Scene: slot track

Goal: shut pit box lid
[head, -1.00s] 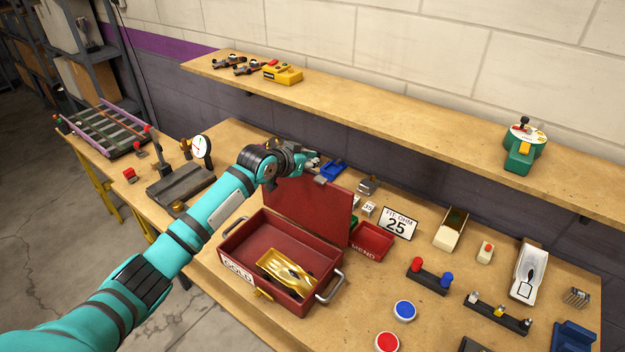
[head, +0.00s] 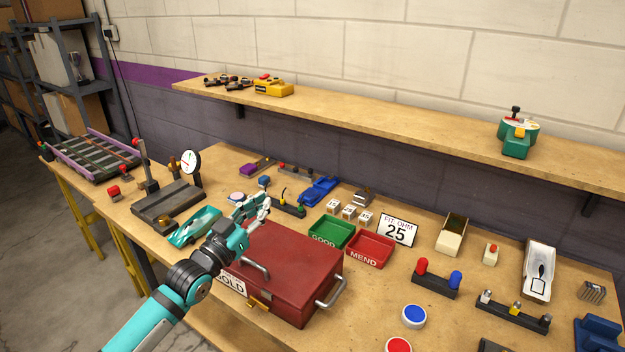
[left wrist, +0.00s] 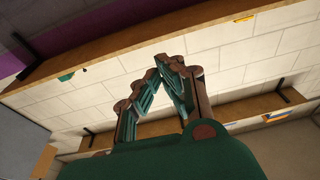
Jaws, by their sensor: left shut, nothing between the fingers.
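The red pit box (head: 268,293) stands on the workbench in the head view, with a label ending in "OLD" on its front and metal handles at its ends. Its lid (head: 295,257) is down flat over the box, and the inside is hidden. My left gripper (head: 262,203) is just above and behind the lid's back left corner, fingers shut and empty. I cannot tell whether it touches the lid. The left wrist view shows the shut fingers (left wrist: 165,62) against the wall and shelves. My right gripper is not in view.
A green GOOD tray (head: 331,233) and a red MEND tray (head: 370,249) sit close behind the box. Blue (head: 414,316) and red buttons are at the front right.

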